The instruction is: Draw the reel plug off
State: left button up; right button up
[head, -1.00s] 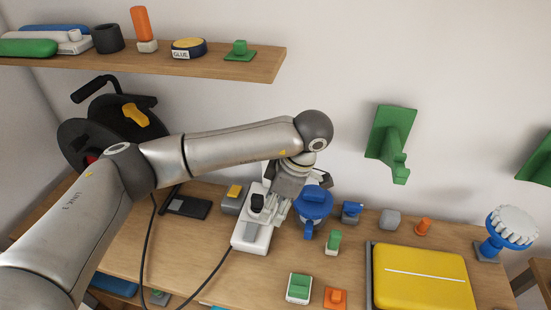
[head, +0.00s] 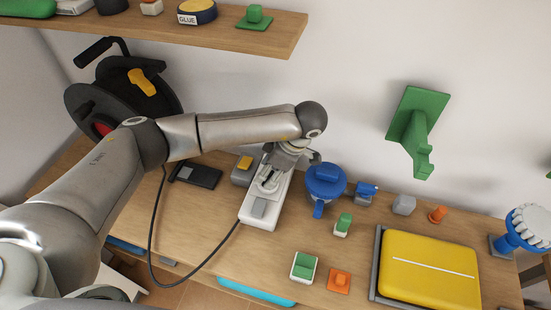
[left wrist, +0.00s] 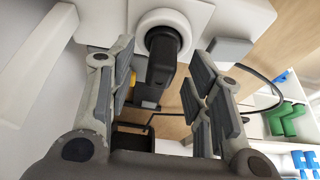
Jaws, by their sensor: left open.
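The black reel plug (left wrist: 163,55) sits in a round white socket of the white power strip (head: 255,221). In the left wrist view it stands between my left gripper's two open fingers (left wrist: 165,88), with a gap seen on each side. In the head view my left gripper (head: 268,180) is over the far part of the strip and hides the plug. The strip also shows in the left wrist view (left wrist: 105,20). The black cable reel (head: 112,100) stands at the back left. My right gripper is not in view.
A black cable (head: 152,250) loops over the desk to the strip's near end. A blue round thing (head: 325,180) stands close right of the strip. A grey box with a yellow top (head: 243,168) and a dark device (head: 195,175) lie left. A shelf (head: 220,38) hangs above.

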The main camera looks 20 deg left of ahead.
pick_arm(q)
jog(key=shift+a+f, duration=0.15)
jog(key=shift+f, duration=0.35)
jog(key=shift+a+f, duration=0.1)
jog(key=shift+f, duration=0.05)
jog(key=shift+c, duration=0.7)
jog(key=c, duration=0.5)
grip_shut()
jog(key=shift+r, duration=0.35)
jog(key=shift+r+p, duration=1.15)
jog(key=shift+r, duration=0.7)
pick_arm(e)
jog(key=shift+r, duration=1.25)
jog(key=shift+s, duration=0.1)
